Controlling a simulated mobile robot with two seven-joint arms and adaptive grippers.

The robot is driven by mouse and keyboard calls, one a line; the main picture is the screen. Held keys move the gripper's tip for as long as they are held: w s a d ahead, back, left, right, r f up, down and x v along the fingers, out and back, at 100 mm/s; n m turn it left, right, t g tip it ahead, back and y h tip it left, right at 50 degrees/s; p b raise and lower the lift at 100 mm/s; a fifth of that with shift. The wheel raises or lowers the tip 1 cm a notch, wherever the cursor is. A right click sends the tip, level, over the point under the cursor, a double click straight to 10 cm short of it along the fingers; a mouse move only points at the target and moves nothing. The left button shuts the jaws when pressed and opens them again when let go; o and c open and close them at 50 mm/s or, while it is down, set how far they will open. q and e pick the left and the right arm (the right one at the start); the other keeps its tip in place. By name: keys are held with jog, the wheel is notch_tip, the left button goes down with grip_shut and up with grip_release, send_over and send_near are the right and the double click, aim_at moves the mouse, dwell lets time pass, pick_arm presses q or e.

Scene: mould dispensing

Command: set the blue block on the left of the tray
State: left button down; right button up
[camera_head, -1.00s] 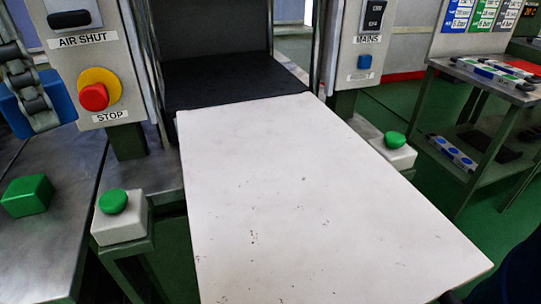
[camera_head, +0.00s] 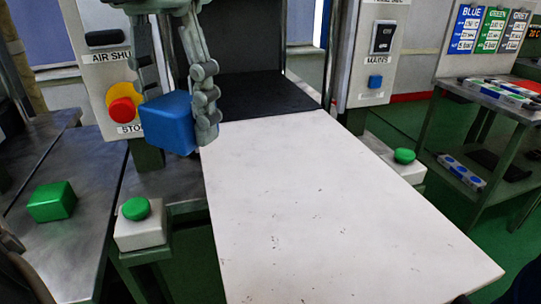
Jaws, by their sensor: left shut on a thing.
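The blue block (camera_head: 168,124) is held up in the air by my left gripper (camera_head: 184,122), in front of the left machine panel. The gripper is shut on the block, with one jointed finger at its right side and the other behind its left part. The block is near the far left corner of the white tray (camera_head: 330,210), and I cannot tell whether it hangs over the tray's edge. The tray's white surface is bare apart from small dark specks. My right gripper is not in view.
A green block (camera_head: 52,201) lies on the metal table (camera_head: 85,240) at left. Boxes with green buttons flank the tray, at left (camera_head: 137,209) and right (camera_head: 404,156). The red stop button (camera_head: 122,110) is close behind the held block. A shelf rack (camera_head: 490,115) stands at right.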

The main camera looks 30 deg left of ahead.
pick_arm(q)
send_over(250, 175)
jog(key=f, duration=0.4)
jog(key=shift+s+a+f+p, duration=0.1)
jog(key=shift+s+f+p, duration=0.2)
jog(key=shift+s, duration=0.1)
jog(key=shift+w+f, duration=0.2)
jog(key=shift+w, duration=0.1)
notch_tip(250, 175, down, 4)
jog(key=shift+w+r, duration=0.1)
jog(key=shift+r, duration=0.15)
jog(key=shift+f, duration=0.3)
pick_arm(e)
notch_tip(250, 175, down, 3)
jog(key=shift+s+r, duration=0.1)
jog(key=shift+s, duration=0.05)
